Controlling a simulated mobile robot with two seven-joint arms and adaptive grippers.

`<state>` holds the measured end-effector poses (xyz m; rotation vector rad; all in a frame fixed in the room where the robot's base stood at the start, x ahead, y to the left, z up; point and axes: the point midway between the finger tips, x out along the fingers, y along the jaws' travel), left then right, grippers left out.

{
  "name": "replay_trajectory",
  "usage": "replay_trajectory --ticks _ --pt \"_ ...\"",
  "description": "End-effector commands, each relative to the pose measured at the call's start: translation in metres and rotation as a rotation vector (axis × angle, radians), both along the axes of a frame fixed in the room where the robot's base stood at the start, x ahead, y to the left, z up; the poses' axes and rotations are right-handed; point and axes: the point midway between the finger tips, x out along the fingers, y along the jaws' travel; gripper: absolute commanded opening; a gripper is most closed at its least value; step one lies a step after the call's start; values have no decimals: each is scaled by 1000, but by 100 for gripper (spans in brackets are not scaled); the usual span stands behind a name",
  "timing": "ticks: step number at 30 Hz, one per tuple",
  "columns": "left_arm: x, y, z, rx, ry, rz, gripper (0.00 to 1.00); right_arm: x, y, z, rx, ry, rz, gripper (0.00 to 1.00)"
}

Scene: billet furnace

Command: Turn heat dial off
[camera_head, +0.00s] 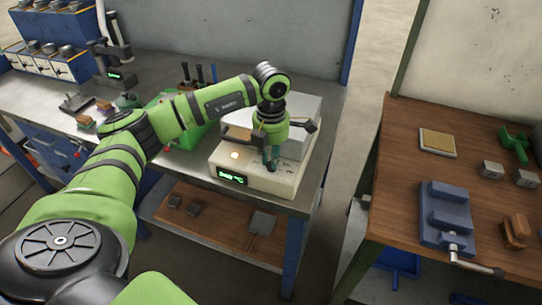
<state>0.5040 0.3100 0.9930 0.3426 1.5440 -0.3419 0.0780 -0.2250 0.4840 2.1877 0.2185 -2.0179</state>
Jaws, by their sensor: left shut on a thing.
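The billet furnace (288,181) is a pale box on the grey metal bench. Its control panel carries a green lit display (232,175), too small to read surely, and a glowing orange lamp (234,155). My left gripper (270,161) points down onto the panel, to the right of the lamp, and is shut on the heat dial. The dial itself is mostly hidden by the fingers, so its setting cannot be told. My right gripper is not in view.
The metal bench (157,85) holds a green tool holder (185,136) beside the furnace and several blue boxes at the far left. A wooden table (395,190) at the right carries a blue vise (446,215). A floor gap separates both.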

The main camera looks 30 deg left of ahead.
Motion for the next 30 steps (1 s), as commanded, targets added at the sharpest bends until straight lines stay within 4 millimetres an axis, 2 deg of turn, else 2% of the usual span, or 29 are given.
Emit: replay_trajectory --ticks 8,30 --pt "0 0 -1 -1 -2 149 0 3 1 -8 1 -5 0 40" --pt "-3 0 0 -1 -2 841 0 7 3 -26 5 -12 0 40"
